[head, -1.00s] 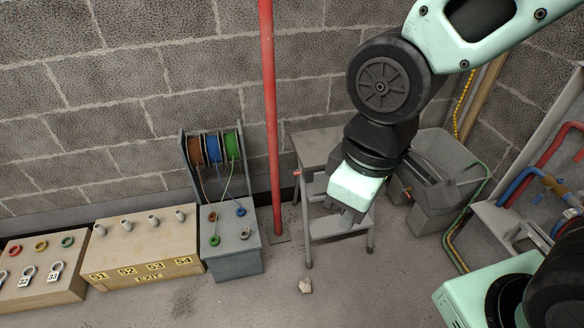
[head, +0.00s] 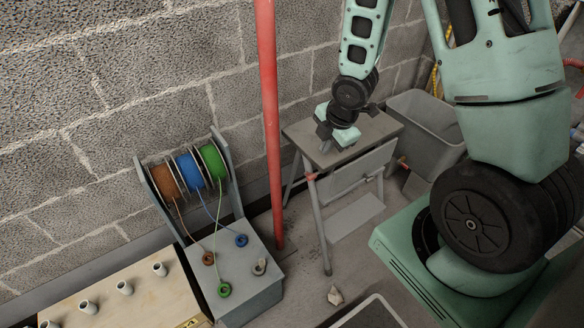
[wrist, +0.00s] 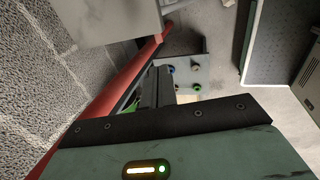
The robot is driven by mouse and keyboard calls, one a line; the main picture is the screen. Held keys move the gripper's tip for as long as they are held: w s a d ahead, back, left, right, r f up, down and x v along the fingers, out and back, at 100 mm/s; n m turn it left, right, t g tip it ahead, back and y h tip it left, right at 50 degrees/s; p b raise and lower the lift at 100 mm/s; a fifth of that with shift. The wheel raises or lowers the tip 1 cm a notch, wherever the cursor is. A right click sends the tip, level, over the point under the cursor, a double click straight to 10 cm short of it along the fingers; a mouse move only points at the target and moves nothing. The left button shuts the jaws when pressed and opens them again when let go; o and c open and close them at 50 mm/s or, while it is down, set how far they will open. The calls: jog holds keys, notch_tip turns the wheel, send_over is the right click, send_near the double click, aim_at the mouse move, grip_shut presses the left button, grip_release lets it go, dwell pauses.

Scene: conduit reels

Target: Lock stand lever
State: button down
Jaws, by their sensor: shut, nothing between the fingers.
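The reel stand (head: 228,178) is a grey frame holding an orange reel (head: 165,181), a blue reel (head: 189,170) and a green reel (head: 213,160). Its grey box (head: 246,290) has coloured rings in front, which also shows in the wrist view (wrist: 205,73). A grey step stool (head: 362,128) stands right of it, with a small red-tipped piece (head: 310,177) at its front left corner. I cannot tell which part is the stand lever. My gripper (head: 328,147) is shut and empty, over the stool's top; its dark fingers show in the wrist view (wrist: 158,87).
A red vertical pipe (head: 270,120) rises between reel stand and stool. A grey bin (head: 428,122) stands right of the stool. A wooden box with pegs (head: 120,300) lies lower left. A small stone (head: 335,295) is on the floor. The block wall is close behind.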

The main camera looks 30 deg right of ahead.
aim_at(311, 176)
jog(key=shift+w+f, duration=0.25)
jog(key=b+x, duration=0.3)
jog(key=x, duration=1.1)
jog(key=shift+d, duration=0.1)
jog(key=shift+f+b, duration=0.15)
jog(key=shift+b, duration=0.2)
